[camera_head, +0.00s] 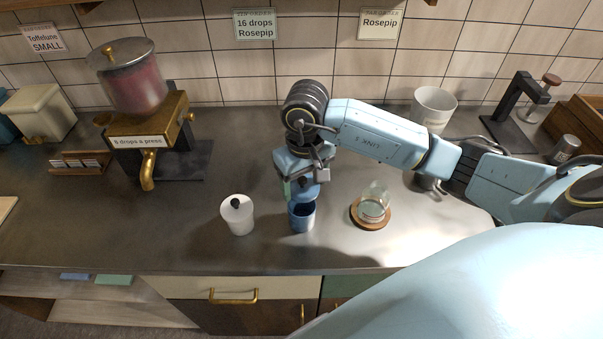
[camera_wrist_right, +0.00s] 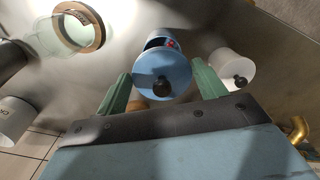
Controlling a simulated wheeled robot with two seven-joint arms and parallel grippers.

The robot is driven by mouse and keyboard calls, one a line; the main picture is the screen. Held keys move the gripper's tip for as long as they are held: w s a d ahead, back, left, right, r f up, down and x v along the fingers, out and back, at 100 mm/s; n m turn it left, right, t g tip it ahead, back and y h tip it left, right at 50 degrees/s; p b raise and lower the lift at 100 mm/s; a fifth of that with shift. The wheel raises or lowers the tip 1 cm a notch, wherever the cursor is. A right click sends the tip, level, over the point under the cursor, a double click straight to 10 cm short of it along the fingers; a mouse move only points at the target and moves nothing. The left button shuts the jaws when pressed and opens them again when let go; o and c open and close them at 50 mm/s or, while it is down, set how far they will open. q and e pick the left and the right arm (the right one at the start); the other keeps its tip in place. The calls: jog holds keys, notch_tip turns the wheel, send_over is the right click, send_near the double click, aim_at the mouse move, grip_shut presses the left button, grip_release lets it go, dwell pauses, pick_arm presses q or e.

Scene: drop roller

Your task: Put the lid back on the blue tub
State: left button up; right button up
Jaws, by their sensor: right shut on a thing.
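The blue tub (camera_head: 302,222) stands upright on the grey counter, its dark open mouth partly showing. My right gripper (camera_head: 303,189) points down just above it. In the right wrist view, the round blue lid (camera_wrist_right: 176,75) with a black knob sits between the two green fingers of my right gripper (camera_wrist_right: 162,69), which is shut on it. The lid covers most of the tub (camera_wrist_right: 156,34) from this side. A strip of its inside with something red shows past the lid edge, so the lid is not seated flush. My left gripper is out of view.
A white tub (camera_head: 238,217) with a black-knobbed lid stands close left of the blue tub. A glass jar (camera_head: 374,203) on a round wooden coaster (camera_head: 372,224) is at the right. A brass dispenser (camera_head: 160,125) and a white cup (camera_head: 433,105) stand farther back.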

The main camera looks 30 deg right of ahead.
jog(key=shift+f, duration=0.45)
jog(key=shift+f+b, duration=0.3)
jog(key=shift+f, duration=0.05)
notch_tip(320, 180, down, 3)
jog(key=shift+f+b, duration=0.2)
jog(key=shift+b, duration=1.05)
jog(key=shift+f+b, duration=0.4)
jog(key=shift+f+b, duration=0.15)
jog(key=shift+b, duration=1.3)
dwell(0.5)
dwell(0.3)
